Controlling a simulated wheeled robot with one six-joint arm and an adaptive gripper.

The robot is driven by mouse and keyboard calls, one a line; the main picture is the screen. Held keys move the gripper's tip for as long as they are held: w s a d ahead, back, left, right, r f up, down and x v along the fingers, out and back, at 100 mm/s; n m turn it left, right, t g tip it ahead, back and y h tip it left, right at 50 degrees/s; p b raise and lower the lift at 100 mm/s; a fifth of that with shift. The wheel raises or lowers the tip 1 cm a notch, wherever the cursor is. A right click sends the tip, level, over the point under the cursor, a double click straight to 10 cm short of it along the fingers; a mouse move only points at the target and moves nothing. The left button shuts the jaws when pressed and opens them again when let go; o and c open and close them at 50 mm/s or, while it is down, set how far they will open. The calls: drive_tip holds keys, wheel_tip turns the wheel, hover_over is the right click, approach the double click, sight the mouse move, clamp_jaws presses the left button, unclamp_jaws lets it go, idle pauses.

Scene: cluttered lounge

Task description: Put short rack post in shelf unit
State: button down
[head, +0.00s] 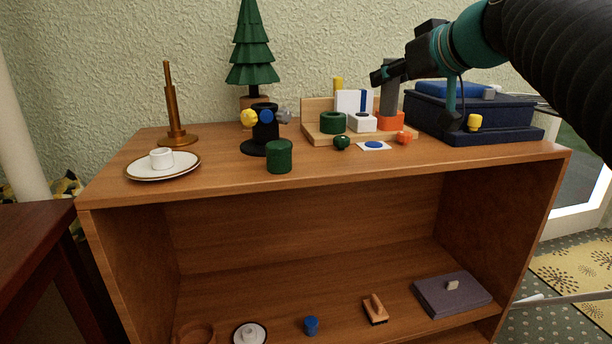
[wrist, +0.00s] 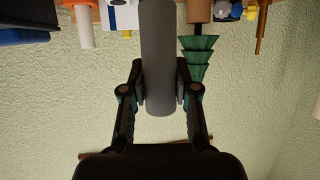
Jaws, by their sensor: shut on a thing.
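The short rack post looks to be the grey cylinder (head: 390,98), upright above the back right of the shelf unit's top. My gripper (head: 392,72) is shut on it near its upper end. In the wrist view the grey post (wrist: 157,60) runs between both fingers (wrist: 160,88) and out of the top of the picture. Its lower end meets the orange block (head: 391,121) in the head picture; I cannot tell whether it touches. The wooden shelf unit (head: 340,179) has an open compartment (head: 300,225) below its top.
On the top stand a wooden stand (head: 318,107), dark blue boxes (head: 510,112), a green cylinder (head: 279,156), a plate with a white cup (head: 135,172) and a brass post (head: 170,100). The compartment floor holds a grey box (head: 440,296), wooden-handled item (head: 376,308) and blue piece (head: 311,325), with gaps between.

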drive_tip(key=shift+w+a+f+b, duration=0.15)
drive_tip(key=shift+w+a+f, duration=0.25)
drive_tip(key=shift+a+f, duration=1.5)
drive_tip(key=shift+w+a+f+b, duration=0.15)
drive_tip(key=shift+w+a+f, duration=0.3)
drive_tip(key=shift+a+f, duration=1.45)
drive_tip(key=shift+w+a+f+b, duration=0.15)
drive_tip(key=shift+w+a+f, duration=0.25)
drive_tip(key=shift+a+f, duration=1.5)
drive_tip(key=shift+a+r, duration=0.15)
drive_tip(key=shift+a, duration=0.2)
drive_tip(key=c, duration=0.9)
unclamp_jaws()
drive_tip(key=shift+r, duration=0.2)
